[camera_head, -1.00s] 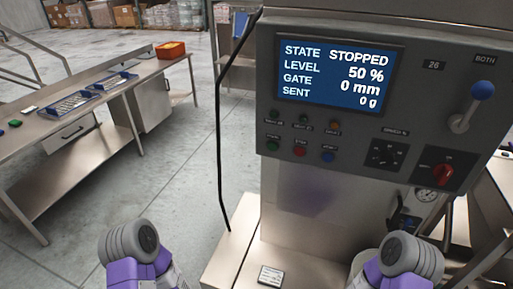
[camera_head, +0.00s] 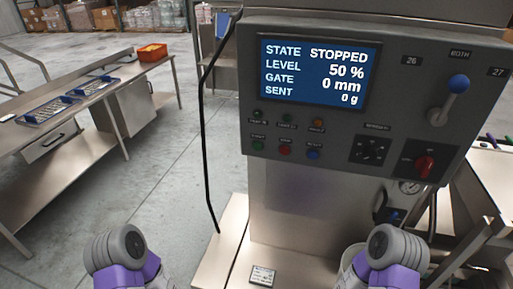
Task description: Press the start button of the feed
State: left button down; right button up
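The control panel (camera_head: 340,115) of the feed machine faces me in the head view. Its screen (camera_head: 317,73) reads STATE STOPPED, LEVEL 50 %, GATE 0 mm, SENT 0 g. Below the screen is a lower row with a green button (camera_head: 258,145), a red button (camera_head: 285,149) and a blue button (camera_head: 313,153); their labels are too small to read surely. Parts of my two arms, grey and purple, show at the bottom left and bottom right, below and apart from the panel. Neither gripper's fingers are in view.
A lever with a blue knob (camera_head: 458,83), a black dial (camera_head: 370,149) and a red rotary switch (camera_head: 424,164) sit on the panel's right. A black cable (camera_head: 204,140) hangs on its left. A steel bench (camera_head: 150,68) with blue trays and an orange bin (camera_head: 152,52) stands left.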

grip_shut()
dwell(1.2)
